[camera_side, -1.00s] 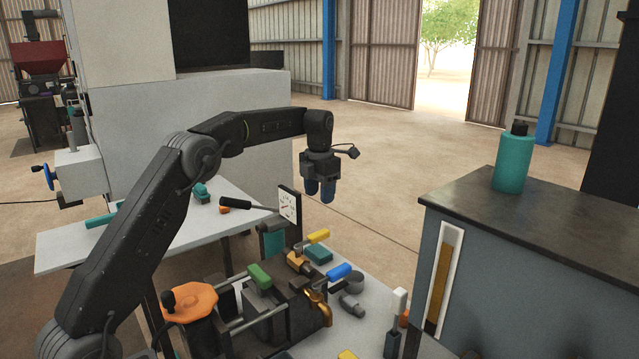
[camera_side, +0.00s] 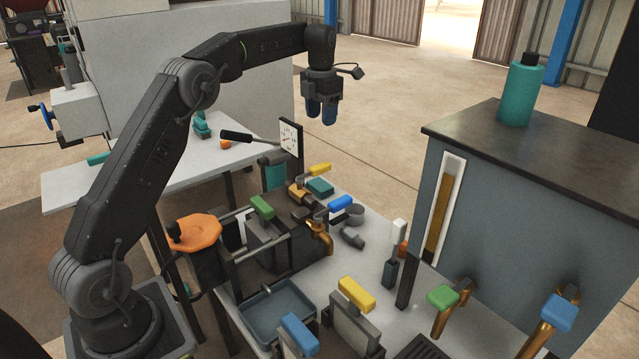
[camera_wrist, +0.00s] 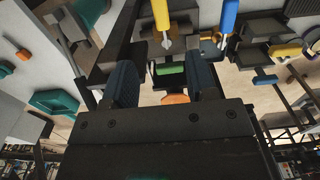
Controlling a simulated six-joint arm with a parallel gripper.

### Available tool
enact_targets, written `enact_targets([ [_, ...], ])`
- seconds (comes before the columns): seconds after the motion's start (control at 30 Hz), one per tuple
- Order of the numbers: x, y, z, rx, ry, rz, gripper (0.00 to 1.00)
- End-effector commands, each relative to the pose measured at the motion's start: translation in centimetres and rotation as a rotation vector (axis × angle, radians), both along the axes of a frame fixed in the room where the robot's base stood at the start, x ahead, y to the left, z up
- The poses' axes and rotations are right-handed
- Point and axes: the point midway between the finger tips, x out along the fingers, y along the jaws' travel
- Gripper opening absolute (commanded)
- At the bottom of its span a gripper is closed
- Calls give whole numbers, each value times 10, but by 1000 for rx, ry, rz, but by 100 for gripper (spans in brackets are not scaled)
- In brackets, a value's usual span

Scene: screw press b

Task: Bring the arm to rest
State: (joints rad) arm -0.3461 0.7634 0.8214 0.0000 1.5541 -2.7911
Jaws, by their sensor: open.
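My gripper (camera_side: 322,112) hangs in the air in the side view, fingers pointing down, above and behind the far end of the press table. Its two blue fingertips are apart with nothing between them. In the wrist view the dark blue fingers of my gripper (camera_wrist: 165,88) stand on either side, open, with the bench far below. The screw press (camera_side: 265,240) stands on the table below, with a green handle (camera_side: 262,207) and an orange wheel (camera_side: 194,233). My gripper touches nothing.
A blue-grey tray (camera_side: 246,314) and valves with yellow (camera_side: 356,294) and blue (camera_side: 299,334) handles occupy the table's near end. A cabinet with a teal bottle (camera_side: 520,92) is at right. Air around the gripper is clear.

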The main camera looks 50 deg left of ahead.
Motion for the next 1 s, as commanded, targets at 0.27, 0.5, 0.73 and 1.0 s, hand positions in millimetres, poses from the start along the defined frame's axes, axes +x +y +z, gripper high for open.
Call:
enact_targets([
  [0.27, -43, -51, 53, 51, -80, -552, 52],
  [0.5, -117, -107, 86, 166, -147, -1260, 52],
  [0.73, -202, -151, 85, 332, -166, -1927, 52],
  [1.0, -297, -183, 46, 591, -102, -2653, 52],
])
